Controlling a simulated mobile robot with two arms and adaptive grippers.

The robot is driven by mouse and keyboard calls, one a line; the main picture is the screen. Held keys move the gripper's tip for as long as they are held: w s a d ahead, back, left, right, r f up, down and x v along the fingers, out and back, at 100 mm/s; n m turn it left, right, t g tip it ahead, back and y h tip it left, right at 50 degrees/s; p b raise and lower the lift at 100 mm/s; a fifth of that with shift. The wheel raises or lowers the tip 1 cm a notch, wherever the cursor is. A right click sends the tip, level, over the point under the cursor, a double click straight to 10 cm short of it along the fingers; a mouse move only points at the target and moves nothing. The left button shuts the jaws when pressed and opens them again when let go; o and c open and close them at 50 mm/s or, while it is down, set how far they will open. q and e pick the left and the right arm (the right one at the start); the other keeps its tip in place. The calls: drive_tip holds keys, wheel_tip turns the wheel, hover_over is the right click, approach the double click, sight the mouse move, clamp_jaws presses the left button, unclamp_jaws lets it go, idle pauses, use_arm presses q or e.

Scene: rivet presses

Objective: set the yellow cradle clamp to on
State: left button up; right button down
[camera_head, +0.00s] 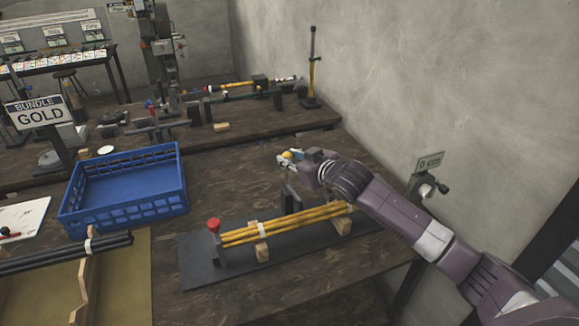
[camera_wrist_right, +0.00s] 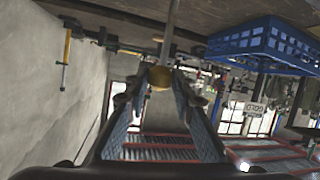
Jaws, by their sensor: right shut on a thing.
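The yellow cradle clamp shows as a round yellow knob (camera_head: 287,155), at the right gripper's fingertips behind the cradle. In the right wrist view the yellow knob (camera_wrist_right: 159,78) sits between the two finger ends, on a grey rod. My right gripper (camera_head: 285,158) is shut on this knob. The cradle's dark base plate (camera_head: 200,262) carries wooden supports and a bundle of yellow rods (camera_head: 275,232). A dark upright block (camera_head: 291,199) stands below the gripper, behind the rods. My left gripper is in neither view.
A post with a red knob (camera_head: 213,224) stands at the rods' left end. A blue crate (camera_head: 125,190) lies to the left, beside the "BUNDLE GOLD" sign (camera_head: 40,112). Dark rods (camera_head: 65,253) lie at lower left. A wall bounds the right side.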

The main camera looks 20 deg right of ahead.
drive_tip(key=shift+s+f+t+b, duration=0.35)
drive_tip(key=shift+s+t+b, duration=0.25)
drive_tip(key=shift+b, duration=0.45)
drive_tip(key=shift+s+t+b, duration=0.4)
drive_tip(key=shift+t+b, duration=0.2)
drive_tip(key=shift+b, duration=0.4)
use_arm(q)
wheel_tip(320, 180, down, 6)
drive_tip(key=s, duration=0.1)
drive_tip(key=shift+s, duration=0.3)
use_arm(e)
drive_tip(key=shift+s+r, duration=0.1)
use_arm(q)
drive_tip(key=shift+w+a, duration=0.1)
use_arm(e)
drive_tip(key=c, duration=1.7)
unclamp_jaws()
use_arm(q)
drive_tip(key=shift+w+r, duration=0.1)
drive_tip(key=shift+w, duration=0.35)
use_arm(e)
drive_tip(key=shift+o, duration=0.2)
